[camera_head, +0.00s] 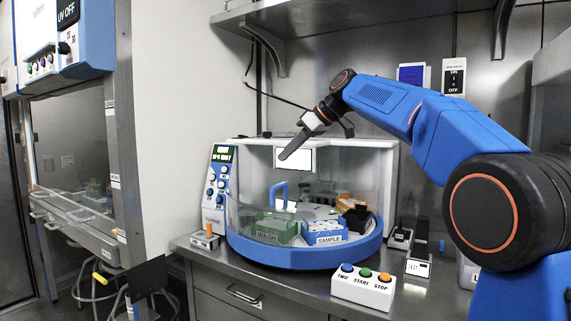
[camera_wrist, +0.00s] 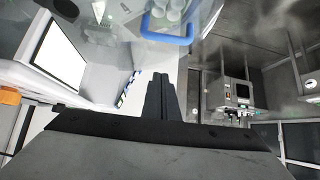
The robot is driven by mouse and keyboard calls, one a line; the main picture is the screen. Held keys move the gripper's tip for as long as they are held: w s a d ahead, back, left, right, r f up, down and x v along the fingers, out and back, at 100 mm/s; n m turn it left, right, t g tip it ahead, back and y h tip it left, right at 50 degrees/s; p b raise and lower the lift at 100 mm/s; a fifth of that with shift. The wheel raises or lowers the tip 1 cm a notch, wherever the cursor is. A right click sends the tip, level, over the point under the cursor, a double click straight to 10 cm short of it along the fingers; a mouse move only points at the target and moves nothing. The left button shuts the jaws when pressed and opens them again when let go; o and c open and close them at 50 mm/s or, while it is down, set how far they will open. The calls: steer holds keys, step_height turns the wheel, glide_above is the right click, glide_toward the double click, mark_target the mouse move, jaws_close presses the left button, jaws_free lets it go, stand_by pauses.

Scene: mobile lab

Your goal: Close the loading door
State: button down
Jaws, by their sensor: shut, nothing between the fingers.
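The loading door is a clear curved panel (camera_head: 249,190) on the front of a white benchtop machine (camera_head: 330,146). A blue handle (camera_head: 278,192) stands on it; the handle also shows at the top of the wrist view (camera_wrist: 170,40). I cannot tell from the clear panel exactly how far the opening extends. My gripper (camera_head: 283,157) is shut and empty, pointing down and left above the handle, apart from it in the picture. In the wrist view its dark fingers (camera_wrist: 160,78) are together, below the handle.
Inside the machine's blue-rimmed base (camera_head: 300,258) are a green WASH rack (camera_head: 275,228), a blue SAMPLE rack (camera_head: 325,233) and orange and black holders. A three-button box (camera_head: 363,287) stands on the bench in front. A metal shelf (camera_head: 350,17) hangs above.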

glide_above(276, 198)
steer(key=a, duration=0.2)
steer(key=f, duration=0.6)
steer(key=shift+w+f, duration=0.1)
steer(key=shift+w, duration=0.1)
steer(key=shift+s+d+f, duration=0.2)
steer(key=shift+s+d, duration=0.05)
steer(key=shift+d, duration=0.2)
steer(key=shift+s+d+f, duration=0.15)
steer(key=shift+s+d, duration=0.05)
steer(key=shift+d, duration=0.25)
steer(key=shift+s+d+f, duration=0.4)
steer(key=shift+d, duration=0.25)
steer(key=shift+d, duration=0.1)
